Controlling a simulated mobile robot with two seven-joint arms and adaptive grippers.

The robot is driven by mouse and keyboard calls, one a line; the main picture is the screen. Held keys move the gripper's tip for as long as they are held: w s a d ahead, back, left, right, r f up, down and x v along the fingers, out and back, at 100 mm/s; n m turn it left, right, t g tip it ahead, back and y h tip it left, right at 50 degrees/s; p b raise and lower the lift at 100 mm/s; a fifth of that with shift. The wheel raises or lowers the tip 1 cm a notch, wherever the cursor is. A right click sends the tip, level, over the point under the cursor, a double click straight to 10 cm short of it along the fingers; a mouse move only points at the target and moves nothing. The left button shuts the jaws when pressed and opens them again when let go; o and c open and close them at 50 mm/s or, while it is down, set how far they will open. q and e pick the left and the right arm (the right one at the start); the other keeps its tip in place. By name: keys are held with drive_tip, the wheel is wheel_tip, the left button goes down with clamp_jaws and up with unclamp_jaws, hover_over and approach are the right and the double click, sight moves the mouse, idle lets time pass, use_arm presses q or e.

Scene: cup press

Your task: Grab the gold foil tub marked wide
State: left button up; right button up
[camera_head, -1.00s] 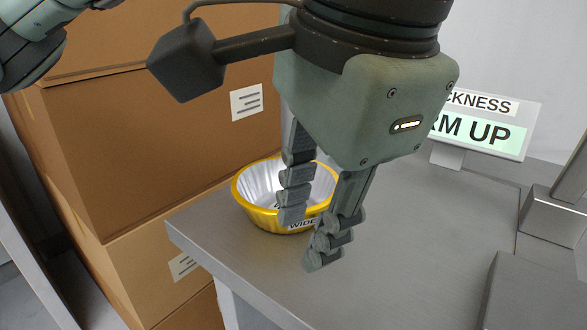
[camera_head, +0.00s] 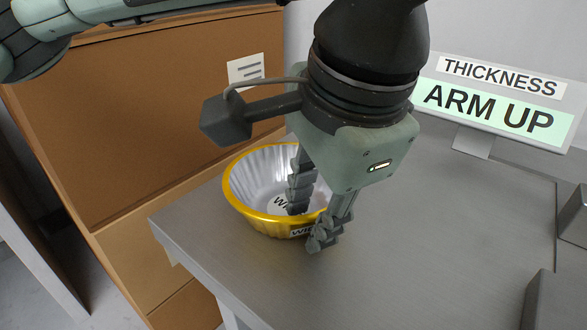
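The gold foil tub (camera_head: 262,222), with a silvery fluted inside and a label starting "WI" on its front, stands upright on the grey table near its left corner. My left gripper (camera_head: 308,228) points down at the tub's right front rim. One finger is inside the tub and the other is outside, so the rim lies between them. A gap shows between the fingers, and I see no clear pinch on the wall. The gripper hides the tub's right side. My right gripper is not in view.
Stacked cardboard boxes (camera_head: 150,130) stand left of the table. A sign reading "THICKNESS" and "ARM UP" (camera_head: 490,105) stands at the back right. Grey metal blocks (camera_head: 555,300) are at the right edge. The grey table (camera_head: 420,240) is clear in the middle.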

use_arm(q)
drive_tip(key=shift+w+f, duration=0.1)
drive_tip(key=shift+f, duration=0.15)
clamp_jaws()
